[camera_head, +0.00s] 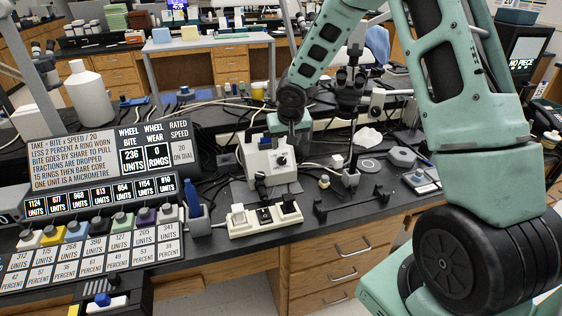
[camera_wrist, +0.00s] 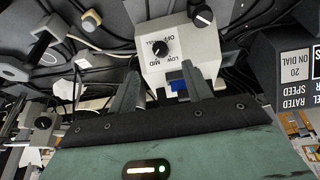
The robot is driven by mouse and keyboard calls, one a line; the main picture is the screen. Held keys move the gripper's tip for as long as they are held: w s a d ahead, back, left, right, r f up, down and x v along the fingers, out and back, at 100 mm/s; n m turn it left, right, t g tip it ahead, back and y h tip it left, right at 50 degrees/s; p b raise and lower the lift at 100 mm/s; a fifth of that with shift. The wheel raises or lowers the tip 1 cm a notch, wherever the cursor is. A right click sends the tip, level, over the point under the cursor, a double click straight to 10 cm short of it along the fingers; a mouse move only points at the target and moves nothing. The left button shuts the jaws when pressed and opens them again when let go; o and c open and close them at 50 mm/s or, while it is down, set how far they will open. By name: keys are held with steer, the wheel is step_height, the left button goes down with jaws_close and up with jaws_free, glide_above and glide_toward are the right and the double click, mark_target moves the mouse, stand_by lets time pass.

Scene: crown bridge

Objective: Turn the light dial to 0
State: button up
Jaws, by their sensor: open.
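The pale control box (camera_head: 262,168) stands on the black bench left of centre in the head view, with a dark dial (camera_head: 281,160) on its face. In the wrist view the box (camera_wrist: 150,72) fills the upper middle. A black dial (camera_wrist: 161,48) with a white pointer line sits on it, beside lettering that includes OFF, LOW and MID; no 0 is readable. A second black knob (camera_wrist: 202,15) is above right. My gripper (camera_wrist: 158,72) is open, its two fingers apart at the box's near part and below the dial. Contact cannot be told. In the head view it is close above the box.
A sign board (camera_head: 100,163) and a number rack (camera_head: 95,200) stand left. A white switch strip (camera_head: 264,218) and a black bracket (camera_head: 350,203) lie in front of the box. A microscope (camera_head: 348,90) stands behind right. Cables run around the box.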

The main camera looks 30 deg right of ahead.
mark_target(282, 162)
steer(key=x, duration=1)
steer(key=shift+w+f, duration=0.1)
steer(key=shift+f, duration=0.15)
steer(key=shift+b, duration=0.3)
steer(key=c, duration=1)
